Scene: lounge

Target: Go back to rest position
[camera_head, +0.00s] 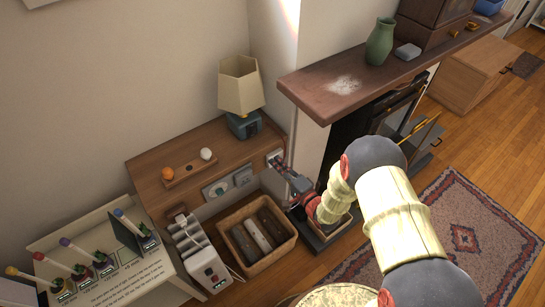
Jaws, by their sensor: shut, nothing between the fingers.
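My arm reaches from the bottom right toward the corner beside the fireplace. My gripper (279,166) is at its end, small in the view, with its fingertips close to a white socket plate (274,156) on the wall. I cannot tell whether the tips touch the plate. The gripper looks shut, and I see nothing held in it.
A wooden shelf (230,147) with a lamp (240,88) stands left of the gripper. A mantelpiece (325,101) with a green vase (381,42) juts out above right.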

